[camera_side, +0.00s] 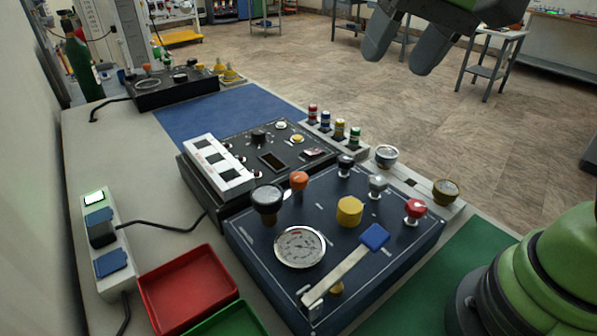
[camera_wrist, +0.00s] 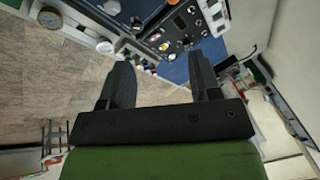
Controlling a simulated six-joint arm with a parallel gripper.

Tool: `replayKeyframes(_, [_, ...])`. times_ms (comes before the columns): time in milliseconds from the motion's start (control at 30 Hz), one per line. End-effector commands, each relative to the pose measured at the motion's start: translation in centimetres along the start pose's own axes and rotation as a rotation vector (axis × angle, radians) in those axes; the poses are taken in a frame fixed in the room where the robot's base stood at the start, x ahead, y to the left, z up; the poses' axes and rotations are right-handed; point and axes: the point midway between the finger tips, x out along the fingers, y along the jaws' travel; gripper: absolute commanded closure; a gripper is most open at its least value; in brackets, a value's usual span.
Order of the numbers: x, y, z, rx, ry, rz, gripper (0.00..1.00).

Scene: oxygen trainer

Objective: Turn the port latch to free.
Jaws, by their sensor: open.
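A dark blue control panel (camera_side: 262,248) stands on the bench in the side view. It carries a long pale lever with a blue handle (camera_side: 374,237), a round gauge (camera_side: 299,247), a yellow knob (camera_side: 350,211) and several other knobs. No label is readable, so I cannot tell for sure which control is the port latch. My gripper (camera_side: 396,63) is open and empty, high in the air at the top right, apart from the panel. In the wrist view my gripper (camera_wrist: 160,66) has both fingers spread, with panels seen beyond them.
A red tray (camera_side: 188,290), a green tray (camera_side: 232,322) and a power strip (camera_side: 107,245) lie to the left. A green mat (camera_side: 455,262) is at right.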

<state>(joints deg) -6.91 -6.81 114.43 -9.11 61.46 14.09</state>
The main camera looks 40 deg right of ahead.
Motion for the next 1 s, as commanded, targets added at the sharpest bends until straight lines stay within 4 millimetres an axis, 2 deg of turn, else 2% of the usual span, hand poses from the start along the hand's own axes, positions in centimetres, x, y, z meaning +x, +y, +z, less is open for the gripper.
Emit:
replayKeyframes(100, [3.4,-2.1,-2.1,0.043,-0.077,0.074,0.43])
replayKeyframes(200, [6.7,-3.6,-3.4,0.081,-0.127,0.139,0.43])
replayKeyframes(400, [12.7,-5.5,-4.3,0.140,-0.187,0.250,0.43])
replayKeyframes(500, [14.5,-5.8,-4.4,0.158,-0.200,0.284,0.43])
replayKeyframes(667, [15.9,-5.8,-4.2,0.169,-0.207,0.305,0.43])
replayKeyframes(767, [17.0,-5.5,-4.0,0.169,-0.208,0.307,0.43])
replayKeyframes(1000, [21.2,-4.2,-2.9,0.169,-0.208,0.308,0.43])
